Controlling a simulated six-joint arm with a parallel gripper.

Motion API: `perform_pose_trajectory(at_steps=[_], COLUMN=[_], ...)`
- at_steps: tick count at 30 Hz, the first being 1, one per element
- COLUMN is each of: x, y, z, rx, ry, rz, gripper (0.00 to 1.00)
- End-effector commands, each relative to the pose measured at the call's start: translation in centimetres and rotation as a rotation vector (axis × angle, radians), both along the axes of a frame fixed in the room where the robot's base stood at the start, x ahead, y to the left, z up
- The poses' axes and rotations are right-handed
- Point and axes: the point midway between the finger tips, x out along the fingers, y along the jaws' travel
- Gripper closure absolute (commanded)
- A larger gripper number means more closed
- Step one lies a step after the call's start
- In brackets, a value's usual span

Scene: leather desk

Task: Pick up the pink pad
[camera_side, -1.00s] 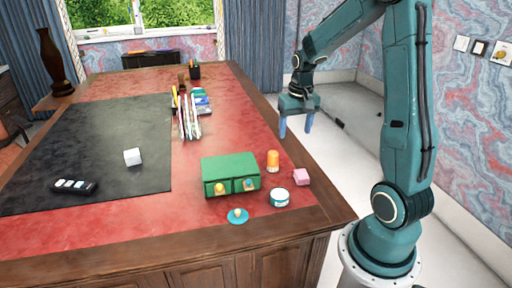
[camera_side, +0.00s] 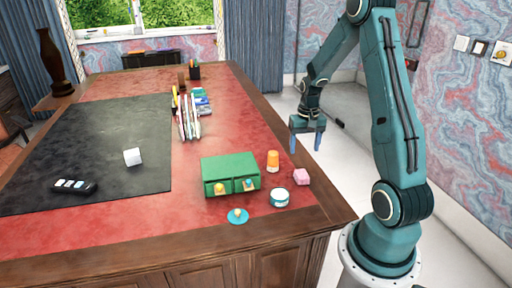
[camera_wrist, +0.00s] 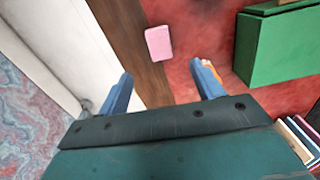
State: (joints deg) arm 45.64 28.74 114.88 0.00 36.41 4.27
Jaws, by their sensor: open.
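The pink pad (camera_side: 302,177) is a small pink block on the red leather near the desk's right edge. It also shows in the wrist view (camera_wrist: 158,43), ahead of the fingers and near the wooden border. My gripper (camera_side: 306,144) is open and empty, with its two blue fingers pointing down. It hangs above and beyond the pad, apart from it. In the wrist view my gripper (camera_wrist: 162,82) has its fingers spread wide, with nothing between them but desk edge and leather.
An orange cylinder (camera_side: 273,160), a round white-and-teal tin (camera_side: 279,197) and a green drawer box (camera_side: 231,168) stand close to the pad's left. A teal disc with an orange knob (camera_side: 238,216) lies in front. Upright files (camera_side: 189,118) stand farther back. The wooden border (camera_side: 335,205) runs along the right.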

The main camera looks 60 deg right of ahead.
Motion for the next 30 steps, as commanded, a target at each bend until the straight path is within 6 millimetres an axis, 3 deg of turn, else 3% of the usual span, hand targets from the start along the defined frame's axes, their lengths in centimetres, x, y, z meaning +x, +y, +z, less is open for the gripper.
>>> perform_pose_trajectory(at_steps=[6, 12, 24, 30], x=[-0.1, 0.0, 0.0, -0.1], y=[0.1, 0.0, 0.0, 0.1], z=[-3.3, -5.3, -6.1, -7.6], rx=[0.003, 0.001, 0.0, 0.002], ry=[0.003, 0.001, 0.0, 0.002], rz=[0.0, 0.0, 0.0, 0.0], gripper=[0.34, 0.34, 0.34, 0.34])
